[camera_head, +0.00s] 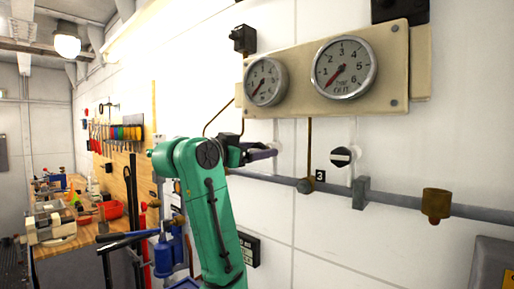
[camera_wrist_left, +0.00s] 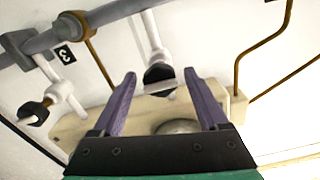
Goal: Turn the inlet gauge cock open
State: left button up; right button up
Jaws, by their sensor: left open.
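The inlet gauge cock (camera_wrist_left: 158,76) shows in the left wrist view as a round black knob with a pale bar across it, on a white stem. The bar lies nearly level in that view, slightly tilted. My left gripper (camera_head: 268,153) is open, with its purple fingers on either side of the knob in the wrist view; I cannot tell whether they touch it. In the head view the gripper hides this cock. The left gauge (camera_head: 265,82) is above the gripper, its needle pointing down-left. My right gripper is not in view.
A second black-and-white cock (camera_head: 341,157) sits to the right, under the right gauge (camera_head: 344,67) marked OUT. A grey pipe (camera_head: 400,200) runs along the wall with a brass fitting (camera_head: 436,205). A cluttered workbench (camera_head: 60,245) stands at the left.

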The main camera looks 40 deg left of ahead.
pick_arm(q)
grip_shut()
jog(key=shift+n, duration=0.4)
jog(key=n, duration=0.3)
jog(key=shift+n+b, duration=0.3)
jog(key=n, duration=0.4)
jog(key=shift+a+n, duration=0.1)
jog(key=shift+n, duration=0.2)
jog(key=n, duration=0.4)
jog(key=shift+b, duration=0.3)
jog(key=n, duration=0.4)
jog(key=shift+f+n, duration=0.1)
jog(key=shift+n, duration=0.3)
